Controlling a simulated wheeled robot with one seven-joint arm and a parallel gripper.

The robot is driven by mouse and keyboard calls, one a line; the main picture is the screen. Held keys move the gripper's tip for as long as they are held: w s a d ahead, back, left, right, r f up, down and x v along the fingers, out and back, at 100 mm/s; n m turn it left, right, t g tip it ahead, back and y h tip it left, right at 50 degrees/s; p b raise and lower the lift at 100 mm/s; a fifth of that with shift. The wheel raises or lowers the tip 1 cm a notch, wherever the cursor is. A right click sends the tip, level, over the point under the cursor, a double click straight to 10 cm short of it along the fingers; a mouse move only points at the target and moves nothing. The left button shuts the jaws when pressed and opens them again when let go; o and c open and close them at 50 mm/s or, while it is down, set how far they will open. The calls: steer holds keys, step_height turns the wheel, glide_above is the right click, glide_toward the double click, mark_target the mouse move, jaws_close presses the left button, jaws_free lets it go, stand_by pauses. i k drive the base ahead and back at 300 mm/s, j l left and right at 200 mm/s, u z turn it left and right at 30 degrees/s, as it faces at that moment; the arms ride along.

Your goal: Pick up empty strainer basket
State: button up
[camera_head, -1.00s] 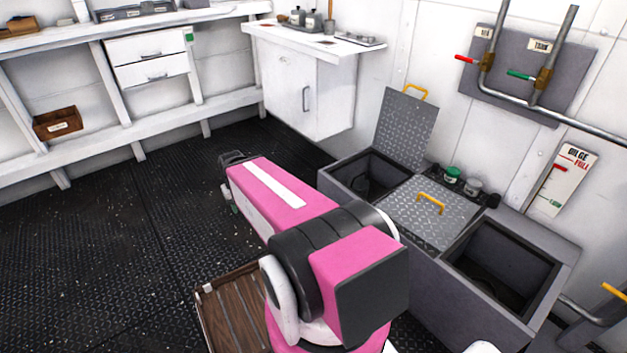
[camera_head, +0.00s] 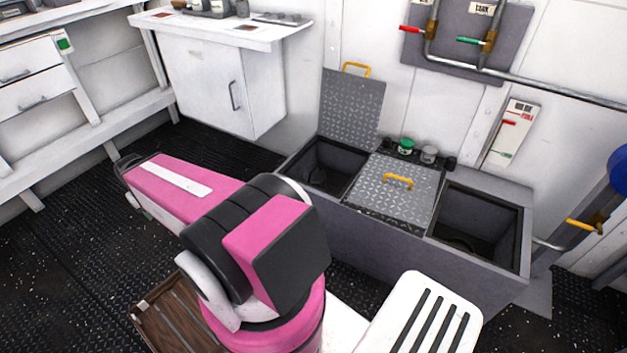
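No strainer basket can be made out for certain. A grey floor bin unit (camera_head: 385,238) against the wall has open left and right wells with a closed lid between them. The left well (camera_head: 322,165) holds a dark shape at its bottom, too dim to name. The right well (camera_head: 478,222) also shows a dark rounded shape low inside, partly hidden by the front wall. My pink and black arm reaches to the left, away from the bins. Its gripper cannot be seen; the far end of the arm shows only a dark joint.
A raised checkered lid (camera_head: 352,108) stands behind the left well. The closed lid (camera_head: 398,190) has a yellow handle. Green-topped and grey jars (camera_head: 406,146) stand behind it. A white cabinet (camera_head: 222,85) is left of the bins. Open black floor (camera_head: 60,255) lies left.

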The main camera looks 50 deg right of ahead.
mark_target(315, 176)
steer(key=i+z, duration=0.25)
steer(key=z, duration=0.25)
steer(key=i+j+z, duration=0.1)
steer(key=z, duration=0.35)
steer(key=i+j+z, duration=0.25)
steer(key=z, duration=0.25)
steer(key=i+j+z, duration=0.2)
steer(key=z, duration=0.25)
steer(key=i+j+z, duration=0.1)
steer(key=j+z, duration=0.25)
steer(key=z, duration=0.15)
steer(key=j+z, duration=0.7)
steer(key=z, duration=0.25)
